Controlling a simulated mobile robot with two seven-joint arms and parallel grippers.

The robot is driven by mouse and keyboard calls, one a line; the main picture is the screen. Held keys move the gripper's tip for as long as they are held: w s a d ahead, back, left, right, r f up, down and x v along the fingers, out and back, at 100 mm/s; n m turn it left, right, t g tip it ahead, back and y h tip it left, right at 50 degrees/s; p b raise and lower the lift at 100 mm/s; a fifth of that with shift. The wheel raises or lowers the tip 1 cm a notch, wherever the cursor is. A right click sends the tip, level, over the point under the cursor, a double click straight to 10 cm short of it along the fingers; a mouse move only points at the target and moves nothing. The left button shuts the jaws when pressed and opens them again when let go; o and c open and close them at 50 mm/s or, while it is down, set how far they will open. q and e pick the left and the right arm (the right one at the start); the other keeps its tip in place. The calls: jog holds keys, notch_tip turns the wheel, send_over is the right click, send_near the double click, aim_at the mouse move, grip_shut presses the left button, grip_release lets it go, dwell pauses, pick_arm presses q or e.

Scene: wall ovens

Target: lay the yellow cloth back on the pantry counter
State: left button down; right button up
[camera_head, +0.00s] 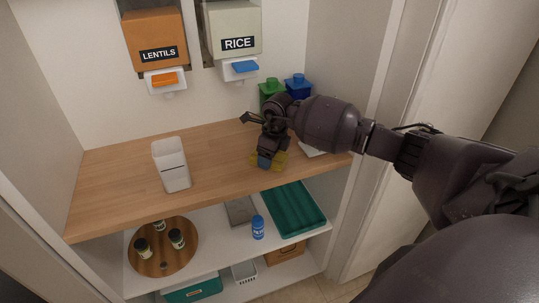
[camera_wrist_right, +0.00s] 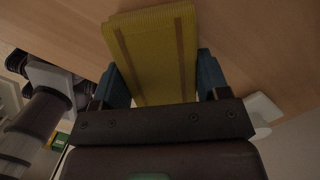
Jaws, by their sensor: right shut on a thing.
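The yellow cloth (camera_wrist_right: 158,50) is in the right wrist view, between the two blue fingers of my right gripper (camera_wrist_right: 165,85), which is shut on it. In the head view only a little of the cloth (camera_head: 281,160) shows around the right gripper (camera_head: 267,160), at the right part of the wooden pantry counter (camera_head: 215,160). The cloth is at or just above the counter top; I cannot tell whether it touches. My left gripper is not in view.
A white container (camera_head: 171,165) stands on the counter's left part. Green (camera_head: 270,88) and blue (camera_head: 298,86) canisters stand behind my right arm. LENTILS (camera_head: 156,40) and RICE (camera_head: 234,30) dispensers hang above. A lower shelf holds a turntable (camera_head: 150,262) and green tray (camera_head: 291,209).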

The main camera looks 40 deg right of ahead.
jog(key=shift+f, duration=0.2)
jog(key=o, duration=0.9)
jog(key=shift+r, duration=0.15)
